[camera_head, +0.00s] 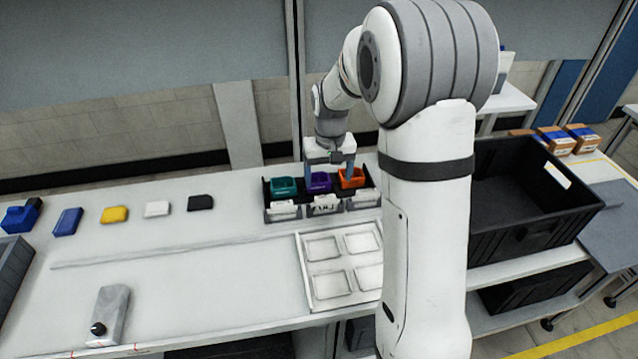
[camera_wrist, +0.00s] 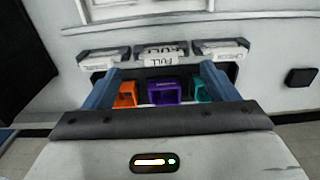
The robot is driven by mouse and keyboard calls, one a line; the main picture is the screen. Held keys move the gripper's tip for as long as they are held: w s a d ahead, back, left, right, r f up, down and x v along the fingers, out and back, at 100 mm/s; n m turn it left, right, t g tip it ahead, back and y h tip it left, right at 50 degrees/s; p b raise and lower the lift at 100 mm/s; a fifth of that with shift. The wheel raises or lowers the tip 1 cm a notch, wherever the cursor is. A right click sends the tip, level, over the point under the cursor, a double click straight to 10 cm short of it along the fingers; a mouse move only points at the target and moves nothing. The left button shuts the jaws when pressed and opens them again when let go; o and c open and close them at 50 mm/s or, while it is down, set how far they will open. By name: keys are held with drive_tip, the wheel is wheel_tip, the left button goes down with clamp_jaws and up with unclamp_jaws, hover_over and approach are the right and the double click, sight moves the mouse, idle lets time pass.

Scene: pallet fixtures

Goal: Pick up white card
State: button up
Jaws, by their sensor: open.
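A small white block-like piece (camera_head: 157,209) lies flat on the table, between a yellow piece and a black piece. White labelled cards also show along the rack front: a left one (camera_head: 283,208), a middle one (camera_head: 324,204) and a right one. In the wrist view the middle card (camera_wrist: 166,61) reads "PULL". I cannot tell which of these is the white card. My gripper (camera_head: 329,172) is open above the black rack, its blue fingers around the purple bin's area. In the wrist view the fingers (camera_wrist: 159,74) are apart, with nothing held between them.
The black rack holds teal (camera_head: 284,185), purple (camera_head: 320,181) and orange (camera_head: 351,177) bins. A white four-pocket tray (camera_head: 306,271) lies in front. Yellow (camera_head: 114,214), black (camera_head: 200,202) and blue (camera_head: 68,221) pieces lie left. A black crate (camera_head: 533,220) stands right.

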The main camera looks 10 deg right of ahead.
sight(325, 197)
drive_tip(key=w+f, duration=0.2)
drive_tip(key=w, duration=0.1)
drive_tip(key=shift+f+p, duration=0.3)
drive_tip(key=shift+p, duration=0.05)
drive_tip(key=f, duration=0.2)
drive_tip(key=f+p, duration=0.1)
drive_tip(key=f, duration=0.2)
drive_tip(key=f+p, duration=0.1)
drive_tip(key=f, duration=0.1)
drive_tip(key=shift+w+f, duration=0.3)
drive_tip(key=shift+f, duration=0.1)
drive_tip(key=c, duration=0.6)
